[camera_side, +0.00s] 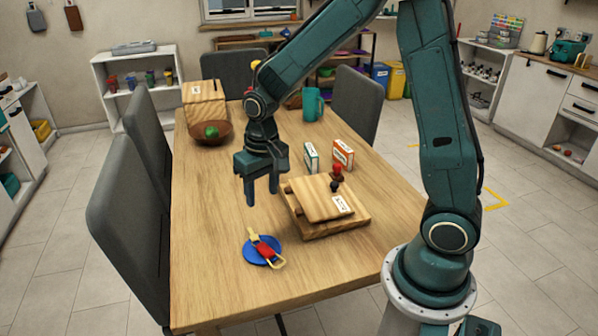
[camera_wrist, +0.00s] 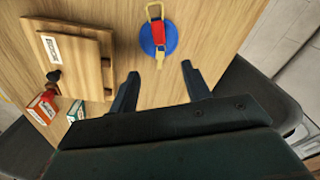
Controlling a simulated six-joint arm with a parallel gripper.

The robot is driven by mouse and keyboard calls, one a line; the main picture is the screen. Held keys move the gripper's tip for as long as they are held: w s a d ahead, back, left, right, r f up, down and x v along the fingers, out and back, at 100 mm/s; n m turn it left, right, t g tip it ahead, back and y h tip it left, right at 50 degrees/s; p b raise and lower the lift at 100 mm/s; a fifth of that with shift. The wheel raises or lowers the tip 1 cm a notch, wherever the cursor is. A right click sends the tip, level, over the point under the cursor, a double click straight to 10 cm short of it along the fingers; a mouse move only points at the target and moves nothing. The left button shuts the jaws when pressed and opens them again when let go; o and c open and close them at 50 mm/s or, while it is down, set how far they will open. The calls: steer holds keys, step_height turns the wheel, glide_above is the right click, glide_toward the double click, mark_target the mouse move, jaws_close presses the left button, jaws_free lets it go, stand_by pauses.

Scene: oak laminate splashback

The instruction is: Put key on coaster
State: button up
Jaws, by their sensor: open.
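The key (camera_side: 263,246) has a red middle, a yellow loop at one end and a yellowish piece at the other. It lies across the round blue coaster (camera_side: 249,256) near the table's front left, and both ends reach the rim or past it. In the wrist view the key (camera_wrist: 159,33) lies on the coaster (camera_wrist: 172,41) beyond my fingertips. My gripper (camera_side: 262,200) is open and empty, above the table behind the coaster, apart from the key. Both fingers also show in the wrist view (camera_wrist: 160,75), with bare wood between them.
A stacked wooden board stand (camera_side: 335,222) is close to the right of my gripper. Two small boxes (camera_side: 343,153), a dark red-topped stamp-like item (camera_side: 336,178), a teal mug (camera_side: 313,104) and a bowl with a green item (camera_side: 222,138) stand farther back. The table's left side is clear.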

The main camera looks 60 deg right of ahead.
steer(key=s+a+r+n+t, duration=0.1)
steer(key=s+r+n+t, duration=0.2)
steer(key=s+r, duration=1.3)
steer(key=s+t, duration=0.1)
steer(key=s, duration=0.2)
steer(key=shift+s+a+n+t, duration=0.15)
steer(key=shift+a+n+t, duration=0.25)
